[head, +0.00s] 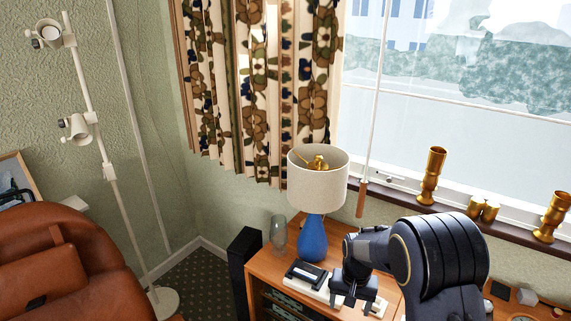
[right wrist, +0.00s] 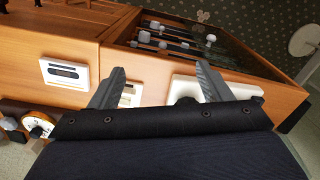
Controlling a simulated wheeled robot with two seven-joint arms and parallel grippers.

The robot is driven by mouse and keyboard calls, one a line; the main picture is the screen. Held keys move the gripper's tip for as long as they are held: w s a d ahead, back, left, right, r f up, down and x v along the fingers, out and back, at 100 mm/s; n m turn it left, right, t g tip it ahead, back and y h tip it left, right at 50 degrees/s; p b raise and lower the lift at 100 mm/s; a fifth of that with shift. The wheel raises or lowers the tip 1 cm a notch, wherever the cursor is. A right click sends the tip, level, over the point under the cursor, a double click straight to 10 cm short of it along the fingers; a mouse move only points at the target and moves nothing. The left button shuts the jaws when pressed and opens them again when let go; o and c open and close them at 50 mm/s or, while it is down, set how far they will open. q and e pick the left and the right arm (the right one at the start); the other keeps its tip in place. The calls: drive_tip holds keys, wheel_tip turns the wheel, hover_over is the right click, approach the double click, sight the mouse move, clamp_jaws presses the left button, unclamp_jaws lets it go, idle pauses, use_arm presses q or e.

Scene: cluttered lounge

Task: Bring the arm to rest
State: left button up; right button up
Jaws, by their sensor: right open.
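My right arm (head: 440,255) reaches in from the lower right of the head view, bent over a wooden cabinet (head: 262,266). My right gripper (head: 357,302) points down over the cabinet top, in front of the blue lamp. In the right wrist view the two grey fingers of this gripper (right wrist: 160,76) are spread apart with nothing held between them. A white item (right wrist: 182,86) lies on the wood beyond and partly behind the fingers. Whether the fingertips touch anything is not clear. My left gripper is not in view.
A lamp with a blue base (head: 312,240) and a dark device (head: 306,274) stand close to the gripper. A glass (head: 279,236) is at the cabinet's left. Brass vases (head: 432,176) line the windowsill. A floor lamp (head: 105,160) and brown armchair (head: 75,265) are at left.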

drive_tip(key=s+d+r+t+y, duration=0.1)
drive_tip(key=s+d+r+y, duration=0.1)
drive_tip(key=s+r, duration=0.6)
drive_tip(key=s+d+r+t+y, duration=0.2)
drive_tip(key=s+r, duration=0.6)
drive_tip(key=s+r+n+t, duration=0.1)
drive_tip(key=s+r+t, duration=0.1)
drive_tip(key=s, duration=1.1)
drive_tip(key=shift+a+n+t, duration=0.15)
drive_tip(key=shift+n+t, duration=0.15)
